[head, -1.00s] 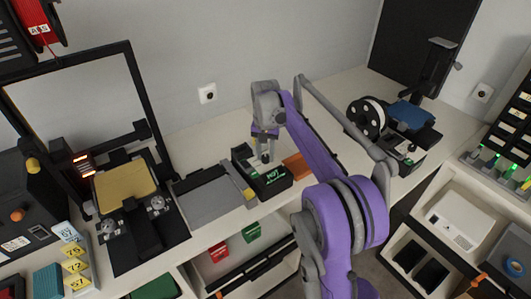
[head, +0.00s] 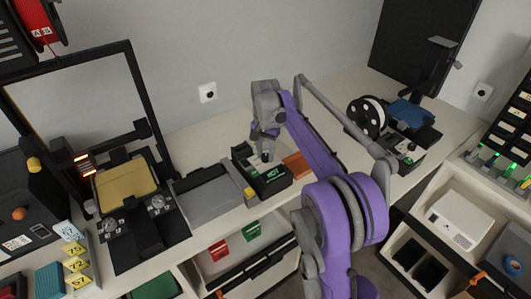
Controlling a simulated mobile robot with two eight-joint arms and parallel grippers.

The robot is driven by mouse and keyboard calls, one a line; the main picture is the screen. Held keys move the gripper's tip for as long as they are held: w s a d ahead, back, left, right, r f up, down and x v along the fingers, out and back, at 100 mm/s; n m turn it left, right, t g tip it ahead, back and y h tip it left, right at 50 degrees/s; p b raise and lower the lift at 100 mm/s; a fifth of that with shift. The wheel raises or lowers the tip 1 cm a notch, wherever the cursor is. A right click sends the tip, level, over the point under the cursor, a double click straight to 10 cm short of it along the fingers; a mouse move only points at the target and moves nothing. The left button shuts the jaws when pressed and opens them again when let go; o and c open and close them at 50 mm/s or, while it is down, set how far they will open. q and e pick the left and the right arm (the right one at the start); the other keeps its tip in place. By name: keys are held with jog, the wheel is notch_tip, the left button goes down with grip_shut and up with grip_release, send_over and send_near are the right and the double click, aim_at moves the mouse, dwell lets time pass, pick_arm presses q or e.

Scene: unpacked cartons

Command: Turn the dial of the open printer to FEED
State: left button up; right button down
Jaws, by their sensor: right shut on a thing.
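The dial's marks cannot be read. A large open-frame printer (head: 137,62) with a yellow bed (head: 125,187) and knobs at its front stands to the left. My left gripper is not in view.
A grey flat-topped unit (head: 212,197) stands just left of the control box, and an orange pad (head: 297,164) lies to its right.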

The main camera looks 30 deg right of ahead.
aim_at(265, 157)
jog(key=c, duration=0.5)
grip_release()
jog(key=shift+c, duration=0.2)
notch_tip(265, 157, up, 11)
jog(key=p, duration=0.1)
jog(key=shift+a, duration=0.1)
jog(key=s+a+f+n+t, duration=0.25)
jog(key=s+a+n, duration=0.25)
jog(key=s+a, duration=0.55)
jog(key=s+a+f+n+t, duration=0.1)
jog(key=s+a+f+n, duration=0.1)
jog(key=s+f, duration=0.4)
jog(key=s+a+f+n+t, duration=0.2)
jog(key=s+f+n, duration=0.2)
jog(key=s, duration=0.8)
notch_tip(265, 157, down, 2)
jog(key=shift+a+f, duration=0.25)
jog(key=shift+a, duration=0.05)
